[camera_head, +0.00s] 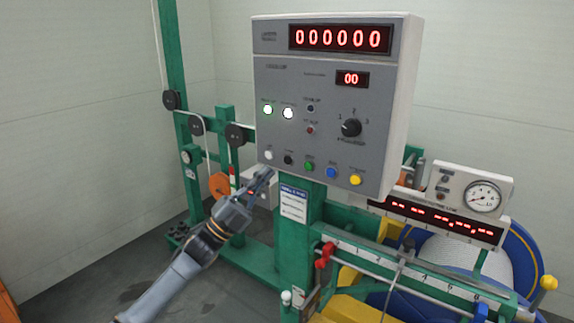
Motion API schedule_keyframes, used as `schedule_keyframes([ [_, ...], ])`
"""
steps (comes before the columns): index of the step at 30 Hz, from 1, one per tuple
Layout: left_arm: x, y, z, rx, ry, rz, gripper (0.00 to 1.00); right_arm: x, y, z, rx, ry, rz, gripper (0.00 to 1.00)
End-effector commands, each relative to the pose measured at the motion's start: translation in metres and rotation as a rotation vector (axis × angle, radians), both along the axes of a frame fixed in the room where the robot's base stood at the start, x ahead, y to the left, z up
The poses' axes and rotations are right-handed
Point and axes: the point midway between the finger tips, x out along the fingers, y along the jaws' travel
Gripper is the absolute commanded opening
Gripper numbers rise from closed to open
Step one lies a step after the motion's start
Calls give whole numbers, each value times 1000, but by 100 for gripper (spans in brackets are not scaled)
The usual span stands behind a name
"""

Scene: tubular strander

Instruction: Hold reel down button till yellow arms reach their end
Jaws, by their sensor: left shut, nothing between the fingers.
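The grey control box (338,105) stands in the upper middle. Along its lower edge is a row of buttons: white (268,155), black (288,160), green (308,166), blue (331,172) and yellow (355,180). Their labels are too small to read, so I cannot tell which is reel down. My left gripper (264,178) is shut and empty, just below the box's lower left corner, near the white button. I cannot tell whether it touches the box. Yellow parts (347,281) show low beside a blue reel (519,262), partly hidden by the green frame. My right gripper is not in view.
The green post (296,240) holds up the box. A rail with a red clamp (324,255) runs to the lower right. A dial gauge box (483,197) and red display (440,218) stand at right. Open floor (95,275) lies at left.

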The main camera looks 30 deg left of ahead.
Motion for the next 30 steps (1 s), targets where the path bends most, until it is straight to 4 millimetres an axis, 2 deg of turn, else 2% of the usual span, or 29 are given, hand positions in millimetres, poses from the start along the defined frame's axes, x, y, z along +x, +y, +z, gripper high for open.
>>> schedule_keyframes([
  [6,30,-2,-3,0,-4,1,0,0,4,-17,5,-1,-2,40],
  [12,46,-3,-1,0,-1,1,0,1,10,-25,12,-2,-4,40],
  [30,51,-4,0,0,0,0,0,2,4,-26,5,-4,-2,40],
])
